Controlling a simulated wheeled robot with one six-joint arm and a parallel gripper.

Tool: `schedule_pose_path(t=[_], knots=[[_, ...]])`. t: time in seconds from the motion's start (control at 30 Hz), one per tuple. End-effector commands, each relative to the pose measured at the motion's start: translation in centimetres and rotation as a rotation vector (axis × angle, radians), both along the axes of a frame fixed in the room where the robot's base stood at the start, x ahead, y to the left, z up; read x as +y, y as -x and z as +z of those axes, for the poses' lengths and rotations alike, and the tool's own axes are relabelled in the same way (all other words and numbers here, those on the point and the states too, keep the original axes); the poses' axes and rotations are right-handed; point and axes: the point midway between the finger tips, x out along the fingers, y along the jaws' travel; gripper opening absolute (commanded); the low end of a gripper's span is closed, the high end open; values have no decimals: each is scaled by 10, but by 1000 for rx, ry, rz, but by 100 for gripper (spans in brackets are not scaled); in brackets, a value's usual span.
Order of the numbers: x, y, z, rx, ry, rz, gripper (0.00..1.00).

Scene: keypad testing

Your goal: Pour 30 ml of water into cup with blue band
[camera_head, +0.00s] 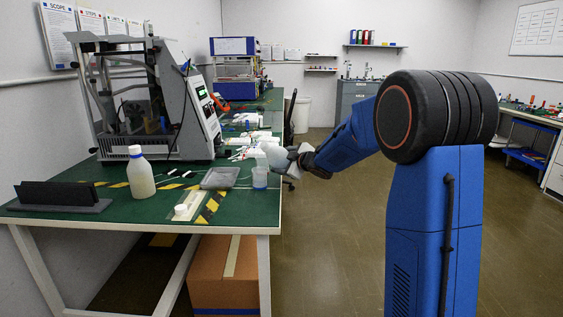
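The cup with the blue band (259,178) stands upright near the right edge of the green table. It is small and translucent, and its water level cannot be read. My gripper (293,158) is at the table's right edge, just above and right of the cup. A pale, whitish, tilted shape (275,154) is at the gripper's tip, above the cup. It looks like a container, but it is too small to tell whether the fingers are shut on it. A pale plastic bottle (141,174) stands upright at the left of the table.
A grey tray (220,178) lies left of the cup. A white round piece (181,210) sits on a pale strip near the front edge. A black rack (60,195) stands front left, and a large test machine (165,100) behind.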

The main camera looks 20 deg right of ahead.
Motion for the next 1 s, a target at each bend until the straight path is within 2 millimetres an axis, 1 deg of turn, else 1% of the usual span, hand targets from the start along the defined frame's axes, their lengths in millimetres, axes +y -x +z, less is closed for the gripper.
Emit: schedule_pose_path(t=[0.8,1.0], knots=[[-3,-1,-1,-13,52,0,32],[-5,-1,-2,-20,89,0,32]])
